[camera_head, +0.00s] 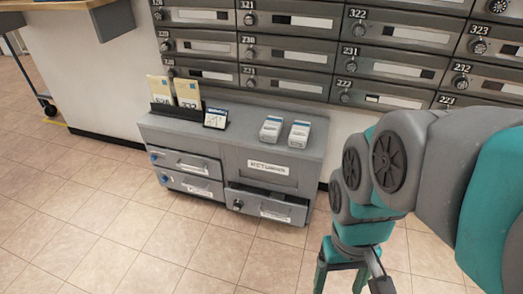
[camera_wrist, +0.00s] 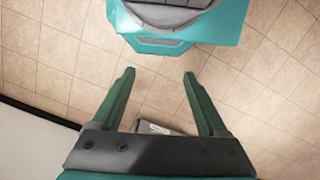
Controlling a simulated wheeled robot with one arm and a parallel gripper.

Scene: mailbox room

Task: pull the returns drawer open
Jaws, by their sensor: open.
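The grey cabinet (camera_head: 310,144) stands against the mailbox wall in the head view. A RETURNS label (camera_head: 269,167) is on the panel at its right. The drawer (camera_head: 256,202) below that label stands out partway, with a dark gap above its front. It has a dark knob at its left and a pale label. My gripper (camera_head: 340,282) is right of and in front of this drawer, apart from it and pointing down. In the wrist view my gripper (camera_wrist: 158,75) is open, with bare floor between the fingertips. A small grey piece shows near its palm; I cannot tell what it is.
Two shut drawers with blue knobs (camera_head: 153,157) are at the cabinet's left. Card holders (camera_head: 175,95), a small sign (camera_head: 215,118) and two pale stacks (camera_head: 271,129) stand on top. Mailboxes (camera_head: 290,52) fill the wall behind. The tiled floor (camera_head: 120,235) in front is clear.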

